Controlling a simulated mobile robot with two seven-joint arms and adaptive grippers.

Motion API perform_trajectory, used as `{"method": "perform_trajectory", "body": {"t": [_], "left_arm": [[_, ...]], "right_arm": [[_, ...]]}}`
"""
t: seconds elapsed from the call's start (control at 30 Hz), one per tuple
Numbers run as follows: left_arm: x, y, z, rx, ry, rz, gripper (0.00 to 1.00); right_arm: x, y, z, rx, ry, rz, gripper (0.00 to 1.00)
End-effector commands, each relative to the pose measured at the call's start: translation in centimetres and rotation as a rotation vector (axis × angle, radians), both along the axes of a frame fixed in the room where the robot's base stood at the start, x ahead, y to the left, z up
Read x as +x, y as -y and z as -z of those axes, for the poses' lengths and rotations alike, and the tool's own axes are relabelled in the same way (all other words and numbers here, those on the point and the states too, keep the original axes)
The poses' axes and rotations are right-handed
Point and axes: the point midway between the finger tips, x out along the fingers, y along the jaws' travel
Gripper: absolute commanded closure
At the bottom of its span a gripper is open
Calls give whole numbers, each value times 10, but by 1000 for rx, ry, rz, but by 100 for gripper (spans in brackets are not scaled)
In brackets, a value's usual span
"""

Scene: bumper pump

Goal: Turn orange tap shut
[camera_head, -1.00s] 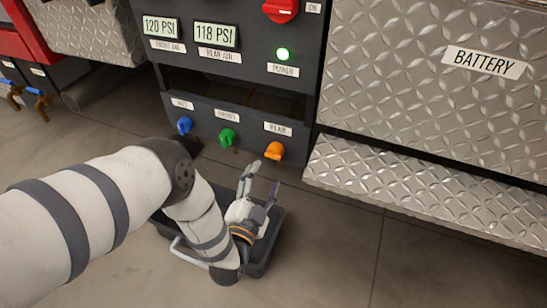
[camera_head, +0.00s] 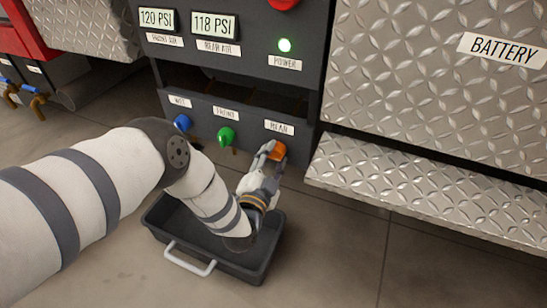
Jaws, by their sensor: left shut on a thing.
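The orange tap (camera_head: 278,151) sits under the REAR label at the right of the lower dark panel. My left gripper (camera_head: 270,152) is at the tap with its fingers closed around it. The fingers hide part of the tap, so its exact angle cannot be told. My right gripper is not in view.
A green tap (camera_head: 226,136) and a blue tap (camera_head: 182,122) are on the same panel, to the left. A black tray (camera_head: 262,262) with a white handle lies on the floor below my arm. A metal tread-plate step (camera_head: 420,195) juts out at the right.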

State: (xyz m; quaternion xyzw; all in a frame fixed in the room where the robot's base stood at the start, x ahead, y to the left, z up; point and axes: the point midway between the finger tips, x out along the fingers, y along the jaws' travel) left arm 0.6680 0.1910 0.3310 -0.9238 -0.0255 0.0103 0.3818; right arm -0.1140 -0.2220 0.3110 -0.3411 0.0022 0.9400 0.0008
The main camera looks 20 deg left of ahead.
Motion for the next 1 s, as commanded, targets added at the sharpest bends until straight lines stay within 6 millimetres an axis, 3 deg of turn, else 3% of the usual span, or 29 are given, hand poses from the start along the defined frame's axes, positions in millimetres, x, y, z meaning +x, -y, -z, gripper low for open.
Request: {"method": "perform_trajectory", "body": {"t": [0.37, 1.0], "left_arm": [[0, 0, -2, -93, -1, -1, 92], [0, -1, -2, -667, -23, 0, 92]], "right_arm": [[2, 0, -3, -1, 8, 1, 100], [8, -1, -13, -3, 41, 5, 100]]}}
